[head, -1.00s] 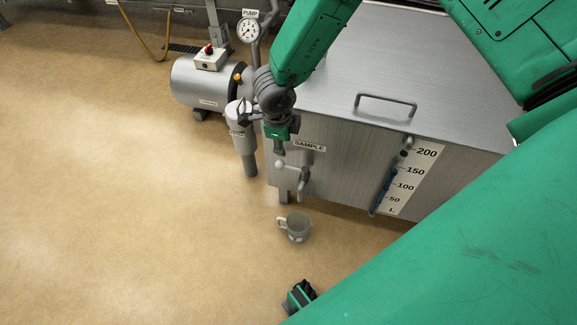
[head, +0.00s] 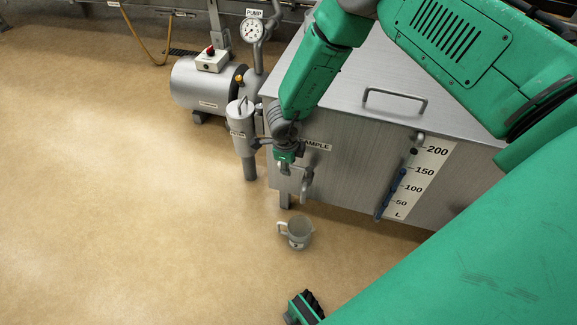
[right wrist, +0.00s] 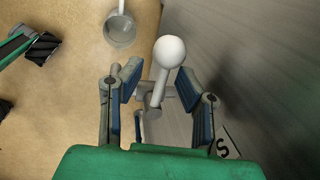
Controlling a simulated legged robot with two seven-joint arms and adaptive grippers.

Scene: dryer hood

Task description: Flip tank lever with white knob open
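The tank (head: 345,160) is a grey metal box with a SAMPLE label on its front. Its sample valve has a spout (head: 306,185) and a lever with a round white knob (right wrist: 169,52). My right gripper (head: 284,168) is at the valve and hides most of the lever in the head view. In the right wrist view my right gripper (right wrist: 165,92) is open, its two blue-padded fingers on either side of the lever stem, with the knob beyond them. I see no clear contact.
A grey jug (head: 297,233) stands on the floor below the spout. A metal canister (head: 241,125) stands just left of the valve, and a pump (head: 205,85) behind it. A level gauge (head: 398,178) is right of the valve. The floor at left is clear.

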